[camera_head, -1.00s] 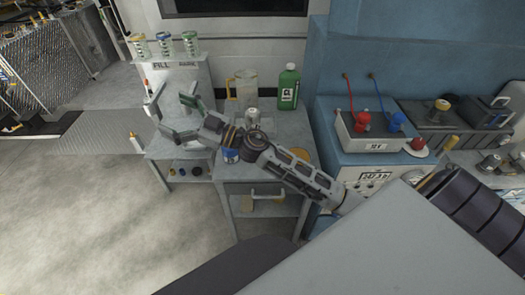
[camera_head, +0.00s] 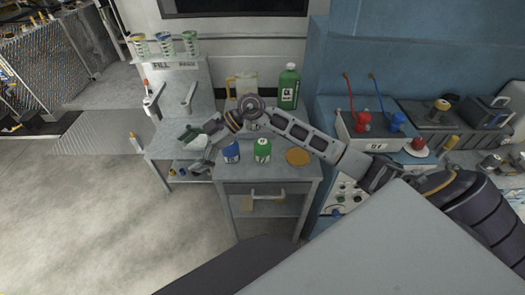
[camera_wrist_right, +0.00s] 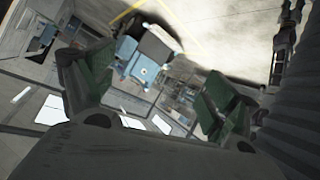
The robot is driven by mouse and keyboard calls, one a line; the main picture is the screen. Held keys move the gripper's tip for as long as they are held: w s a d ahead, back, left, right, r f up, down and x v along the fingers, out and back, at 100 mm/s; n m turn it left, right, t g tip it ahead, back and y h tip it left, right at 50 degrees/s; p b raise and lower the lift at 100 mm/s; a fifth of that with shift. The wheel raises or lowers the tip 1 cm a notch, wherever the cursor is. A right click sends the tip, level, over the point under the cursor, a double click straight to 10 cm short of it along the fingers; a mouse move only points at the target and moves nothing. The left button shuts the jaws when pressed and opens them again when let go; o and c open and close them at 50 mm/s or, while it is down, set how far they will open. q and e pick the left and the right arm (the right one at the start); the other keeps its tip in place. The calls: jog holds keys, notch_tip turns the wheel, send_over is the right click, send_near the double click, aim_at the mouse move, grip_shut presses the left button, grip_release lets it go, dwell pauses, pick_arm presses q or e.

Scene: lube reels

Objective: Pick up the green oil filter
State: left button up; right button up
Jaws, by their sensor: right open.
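The green oil filter (camera_head: 262,150) stands upright on the grey cart top (camera_head: 238,174), towards its front. A blue filter (camera_head: 231,152) stands to its left. My right gripper (camera_head: 193,139) is to the left of both filters, over the gap by the shelf stand, and is apart from them. Its fingers are spread and empty. In the right wrist view the two green-padded fingers (camera_wrist_right: 157,92) are wide apart with nothing between them. The green oil filter cannot be made out in that view. My left gripper is not in view.
A green bottle (camera_head: 288,87) and a clear jug (camera_head: 245,86) stand at the cart's back. An orange disc (camera_head: 298,156) lies to the right of the green filter. A stand with several cans (camera_head: 165,45) is at the left. A white box with red and blue leads (camera_head: 372,130) is at right.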

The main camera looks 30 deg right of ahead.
jog(key=d+f+m+h, duration=0.1)
jog(key=d+f+h, duration=0.25)
jog(key=d, duration=0.25)
jog(key=m+g+h, duration=0.2)
jog(key=m+h, duration=0.4)
jog(key=h, duration=0.3)
send_over(263, 143)
jog(key=shift+d+r+y, duration=0.15)
jog(key=shift+r+y, duration=0.1)
jog(key=shift+r, duration=0.2)
jog(key=shift+f, duration=0.55)
notch_tip(263, 143, down, 6)
jog(key=shift+f, duration=0.8)
jog(key=shift+w+f, duration=0.15)
jog(key=shift+f, duration=0.35)
jog(key=f, duration=0.2)
jog(key=shift+w+f+p, duration=0.2)
jog(key=shift+f+p, duration=0.15)
jog(key=shift+f, duration=0.75)
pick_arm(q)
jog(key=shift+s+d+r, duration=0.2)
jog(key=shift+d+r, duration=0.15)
